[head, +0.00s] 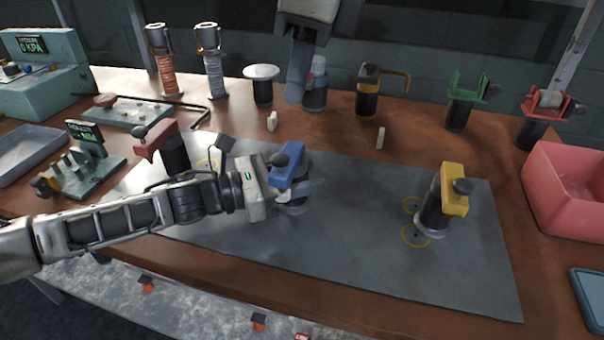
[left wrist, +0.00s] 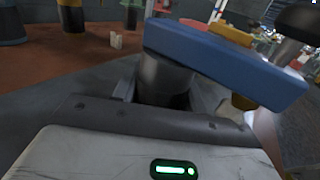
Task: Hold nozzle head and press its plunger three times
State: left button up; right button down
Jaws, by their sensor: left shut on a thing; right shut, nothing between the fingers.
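A blue nozzle head (head: 288,166) with a round black knob (head: 280,160) stands on a dark cylindrical body near the middle of the grey mat. My left gripper (head: 290,193) is shut around its body from the left, below the blue part. The left wrist view shows the blue head (left wrist: 215,58) above the fingers, its dark body (left wrist: 163,80) between them, and the black knob (left wrist: 308,22) at the upper right. My right gripper (head: 295,98) is shut and empty, fingers down, at the back of the table, well away from the blue head. The knob's exact height is hard to tell.
A red head (head: 155,138) stands left and a yellow head (head: 454,188) right on the grey mat (head: 350,255). Bottles and tubes line the back. Green (head: 467,90) and red (head: 548,103) holders and a pink bin (head: 570,190) are at right.

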aim_at(280, 156)
jog(key=shift+a+f+m+h, duration=0.2)
jog(key=shift+a+f+h, duration=0.25)
jog(key=shift+f, duration=0.6)
jog(key=shift+a+f+m+h, duration=0.2)
jog(key=shift+a+f+h, duration=0.2)
jog(key=shift+f, duration=0.7)
jog(key=shift+a+f+m+h, duration=0.2)
jog(key=shift+a+f+h, duration=0.25)
jog(key=shift+f, duration=0.6)
jog(key=shift+f, duration=0.25)
jog(key=shift+f, duration=1)
jog(key=shift+r, duration=0.8)
jog(key=shift+f, duration=0.15)
